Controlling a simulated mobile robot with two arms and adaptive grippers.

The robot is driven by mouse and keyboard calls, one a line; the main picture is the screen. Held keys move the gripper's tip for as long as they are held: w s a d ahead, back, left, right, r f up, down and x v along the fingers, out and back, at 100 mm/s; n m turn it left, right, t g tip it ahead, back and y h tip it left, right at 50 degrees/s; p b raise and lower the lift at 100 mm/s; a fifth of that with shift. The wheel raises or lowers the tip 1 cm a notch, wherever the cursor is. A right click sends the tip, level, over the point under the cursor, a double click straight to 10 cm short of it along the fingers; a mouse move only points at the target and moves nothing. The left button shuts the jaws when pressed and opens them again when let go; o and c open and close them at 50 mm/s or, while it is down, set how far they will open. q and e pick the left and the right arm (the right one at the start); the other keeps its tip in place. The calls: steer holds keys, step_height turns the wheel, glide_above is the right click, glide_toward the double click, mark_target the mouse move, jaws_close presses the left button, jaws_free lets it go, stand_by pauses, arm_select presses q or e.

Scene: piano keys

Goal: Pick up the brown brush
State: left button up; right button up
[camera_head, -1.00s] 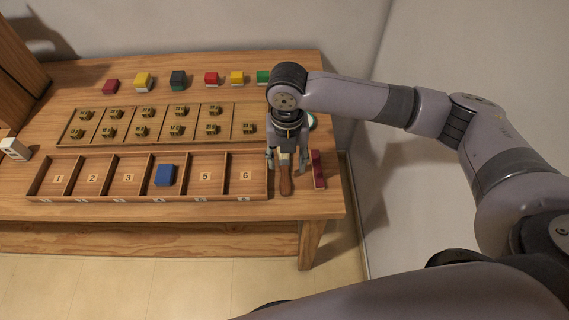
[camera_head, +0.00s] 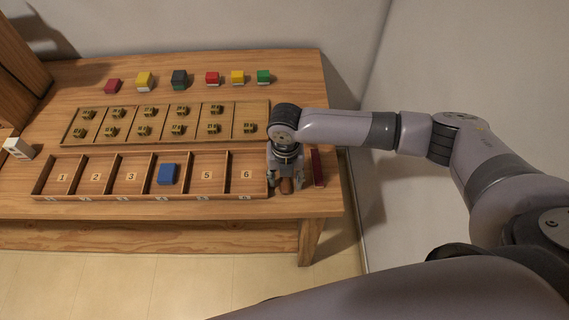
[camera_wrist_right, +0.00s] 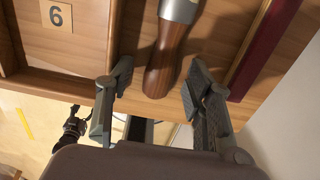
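The brown brush lies on the table to the right of the numbered tray. In the right wrist view its brown handle (camera_wrist_right: 164,62) and silver collar (camera_wrist_right: 181,10) show. In the head view only the handle end (camera_head: 286,186) shows; the rest is hidden under my right gripper. My right gripper (camera_head: 286,182) is over the brush, pointing down. In the wrist view the gripper (camera_wrist_right: 155,88) is open, with one finger on each side of the handle and gaps between. My left gripper is not in view.
A dark red bar (camera_head: 318,167) lies close on the right of the gripper. The numbered tray (camera_head: 150,197) with a blue block (camera_head: 167,174) is on the left. Several coloured blocks stand at the back. The table's front edge is near.

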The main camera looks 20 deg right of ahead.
jaws_close()
stand_by(0.4)
steer(key=shift+r, duration=0.1)
step_height(320, 180, up, 20)
steer(key=b, duration=0.2)
stand_by(0.3)
